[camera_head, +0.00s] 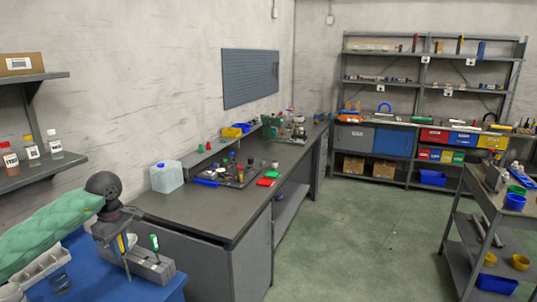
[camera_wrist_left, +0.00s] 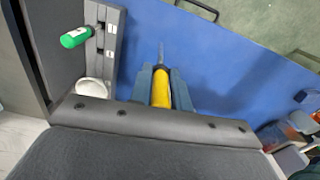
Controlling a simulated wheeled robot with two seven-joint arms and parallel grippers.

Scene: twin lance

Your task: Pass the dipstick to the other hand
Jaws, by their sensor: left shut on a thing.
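My left gripper (camera_head: 124,246) hangs over the blue table at the lower left, its arm in a green sleeve. In the left wrist view, its fingers (camera_wrist_left: 161,84) are shut on a yellow-handled rod, which looks to be the dipstick (camera_wrist_left: 161,90). Its thin grey shaft points away from the gripper. The yellow handle (camera_head: 121,243) shows partly between the fingers in the head view. A green-handled tool (camera_head: 154,242) stands in a grey block (camera_head: 152,268) just right of the gripper; it also shows in the left wrist view (camera_wrist_left: 75,37). My right gripper is not in view.
The blue table (camera_head: 90,258) also carries a pale tray (camera_head: 40,266) and a dark clear cup (camera_head: 61,282). A dark workbench (camera_head: 215,213) with a clear jug (camera_head: 166,177) stands behind. A cart (camera_head: 480,215) stands right; the green floor (camera_head: 350,245) between is clear.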

